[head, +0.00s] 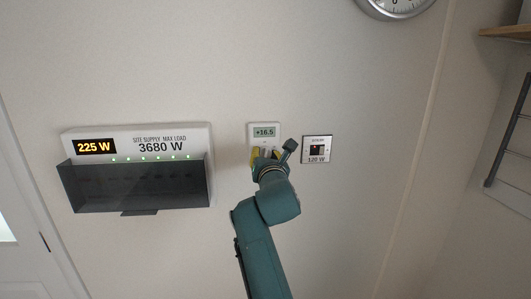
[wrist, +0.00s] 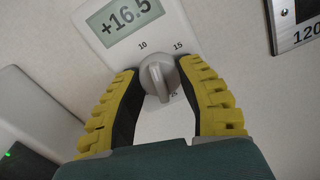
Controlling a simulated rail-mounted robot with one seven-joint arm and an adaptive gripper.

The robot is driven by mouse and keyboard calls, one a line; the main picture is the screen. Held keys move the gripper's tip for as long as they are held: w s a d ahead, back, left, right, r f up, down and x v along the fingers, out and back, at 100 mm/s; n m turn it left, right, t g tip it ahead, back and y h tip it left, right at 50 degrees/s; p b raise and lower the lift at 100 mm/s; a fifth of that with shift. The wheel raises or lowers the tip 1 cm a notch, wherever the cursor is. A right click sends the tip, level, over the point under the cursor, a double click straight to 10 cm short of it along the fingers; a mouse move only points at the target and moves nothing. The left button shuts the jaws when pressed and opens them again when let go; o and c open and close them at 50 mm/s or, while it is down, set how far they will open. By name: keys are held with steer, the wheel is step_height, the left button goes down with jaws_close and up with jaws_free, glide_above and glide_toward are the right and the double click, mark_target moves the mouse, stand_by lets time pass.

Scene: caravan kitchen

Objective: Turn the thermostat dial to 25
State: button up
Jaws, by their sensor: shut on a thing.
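The thermostat (head: 264,126) is a white wall unit whose display reads +16.5. In the wrist view the display (wrist: 129,18) shows the same reading. Its grey dial (wrist: 157,76) sits below the display, with the marks 10 and 15 above it and a partly hidden mark at its lower right. My gripper (wrist: 158,80) has its yellow ribbed fingers on both sides of the dial and is shut on it. In the head view my gripper (head: 266,153) covers the dial and the thermostat's lower part.
A supply panel (head: 137,141) with a dark cover (head: 135,184) hangs to the left, reading 225 W. A switch plate (head: 317,149) marked 120 W sits close to the right. A round clock (head: 397,6) is above. The wall below the switch is clear.

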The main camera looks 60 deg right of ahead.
steer(key=m+p, duration=0.1)
steer(key=m, duration=0.3)
steer(key=shift+f+m, duration=0.15)
steer(key=shift+m, duration=0.15)
steer(key=m, duration=0.4)
steer(key=shift+f+m, duration=0.1)
steer(key=shift+m, duration=0.2)
steer(key=m, duration=0.4)
steer(key=shift+m+b, duration=0.3)
steer(key=shift+b, duration=0.1)
steer(key=m+b, duration=0.1)
steer(key=m, duration=0.3)
steer(key=shift+f, duration=0.1)
steer(key=m+b, duration=0.1)
steer(key=m, duration=0.3)
steer(key=m+b, duration=0.1)
steer(key=m, duration=0.2)
steer(key=shift+m, duration=0.4)
steer(key=m, duration=0.3)
steer(key=shift+b, duration=0.35)
steer(key=shift+m+b, duration=0.35)
steer(key=shift+m, duration=1.75)
